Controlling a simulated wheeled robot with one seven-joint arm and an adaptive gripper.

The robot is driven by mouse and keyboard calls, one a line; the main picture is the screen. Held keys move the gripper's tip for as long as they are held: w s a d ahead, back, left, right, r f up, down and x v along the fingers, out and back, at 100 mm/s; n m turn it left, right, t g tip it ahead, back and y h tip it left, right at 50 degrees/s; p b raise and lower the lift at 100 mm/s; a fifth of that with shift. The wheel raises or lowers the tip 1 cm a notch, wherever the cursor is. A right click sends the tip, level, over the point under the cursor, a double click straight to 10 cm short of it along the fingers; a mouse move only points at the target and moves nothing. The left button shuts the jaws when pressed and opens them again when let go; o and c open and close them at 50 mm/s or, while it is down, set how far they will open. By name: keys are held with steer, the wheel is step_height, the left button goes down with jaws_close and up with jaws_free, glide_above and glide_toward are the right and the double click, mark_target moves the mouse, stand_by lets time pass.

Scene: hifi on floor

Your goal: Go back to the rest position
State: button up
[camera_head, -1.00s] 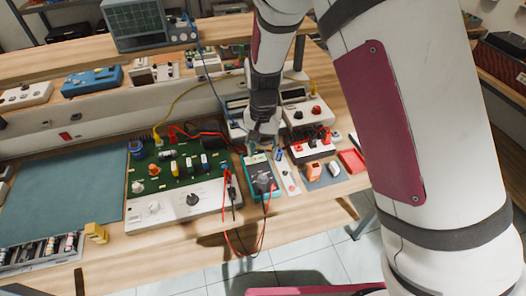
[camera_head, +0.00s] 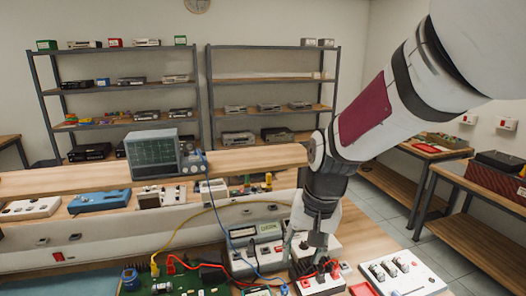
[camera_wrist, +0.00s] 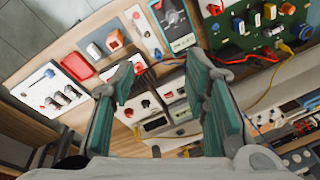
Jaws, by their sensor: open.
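My gripper (camera_head: 304,258) hangs fingers-down at the end of my arm, over the right part of the workbench (camera_head: 358,232). In the wrist view my gripper (camera_wrist: 162,70) shows two teal-padded fingers spread wide apart, with nothing held between them. The bench instruments lie below and beyond the fingers. In the head view the gripper stands in front of part of a white instrument with a display (camera_head: 268,230).
A green circuit board (camera_head: 185,284) with red and yellow leads lies left of the gripper. A white panel with dials (camera_head: 402,274) lies right. An oscilloscope (camera_head: 153,155) stands on the raised ledge. Shelves (camera_head: 272,77) line the back wall; side benches stand right, with floor between.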

steer(key=s+d+r+t, duration=0.1)
steer(key=s+d+r, duration=0.2)
steer(key=s, duration=0.3)
steer(key=s+d+r+n+t+h, duration=0.1)
steer(key=s+d+r, duration=0.3)
steer(key=s, duration=0.2)
steer(key=s+d+r+n+t, duration=0.1)
steer(key=s+d+r, duration=0.2)
steer(key=s, duration=0.3)
steer(key=shift+d+r+t, duration=0.35)
steer(key=shift+r+t, duration=0.05)
steer(key=shift+r, duration=0.4)
steer(key=shift+c, duration=0.6)
